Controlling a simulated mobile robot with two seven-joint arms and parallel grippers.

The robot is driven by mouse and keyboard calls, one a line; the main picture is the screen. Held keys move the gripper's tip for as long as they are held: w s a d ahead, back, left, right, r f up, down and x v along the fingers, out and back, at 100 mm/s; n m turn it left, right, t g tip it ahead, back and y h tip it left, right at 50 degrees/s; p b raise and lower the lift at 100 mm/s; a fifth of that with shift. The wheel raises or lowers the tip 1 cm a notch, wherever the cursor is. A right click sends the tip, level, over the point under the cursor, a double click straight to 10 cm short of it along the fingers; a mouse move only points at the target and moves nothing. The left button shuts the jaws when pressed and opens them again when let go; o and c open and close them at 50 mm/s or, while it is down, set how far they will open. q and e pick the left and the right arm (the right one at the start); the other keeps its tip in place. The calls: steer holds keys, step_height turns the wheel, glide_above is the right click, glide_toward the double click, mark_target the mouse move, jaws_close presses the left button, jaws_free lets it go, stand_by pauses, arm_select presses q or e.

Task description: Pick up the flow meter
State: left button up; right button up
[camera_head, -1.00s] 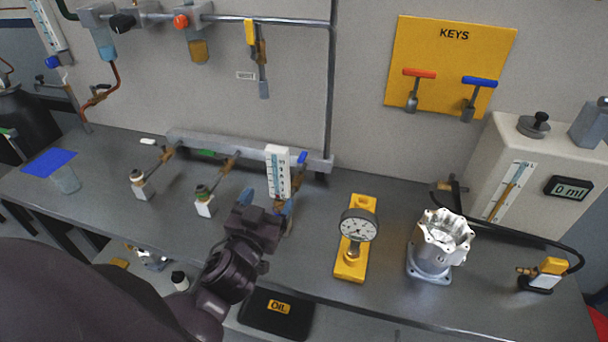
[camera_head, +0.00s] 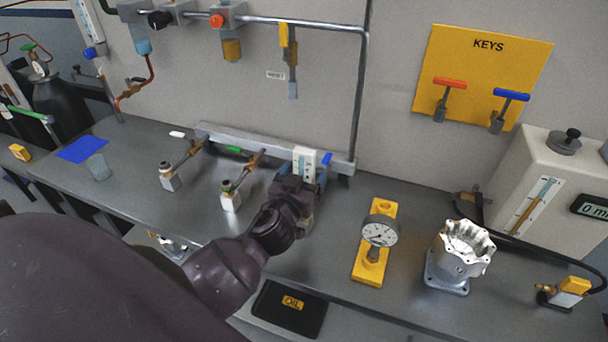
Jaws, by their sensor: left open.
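The flow meter (camera_head: 305,159) is a white upright block with a scale, standing before the grey manifold rail. Only its upper part shows in the head view. My left gripper (camera_head: 297,187) is open and stands in front of the meter's lower part, hiding it. The fingers overlap the meter in the picture, and I cannot tell whether they touch it. My right gripper is not in view.
A blue valve handle (camera_head: 326,160) sits just right of the meter. A dial gauge on a yellow stand (camera_head: 366,273) and a machined housing (camera_head: 458,262) stand to the right.

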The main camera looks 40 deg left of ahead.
arm_select(q)
steer(key=shift+x, duration=0.9)
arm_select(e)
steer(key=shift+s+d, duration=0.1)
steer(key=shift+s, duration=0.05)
arm_select(q)
steer(key=c, duration=1.1)
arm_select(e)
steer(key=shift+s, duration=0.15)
arm_select(q)
steer(key=shift+r, duration=0.1)
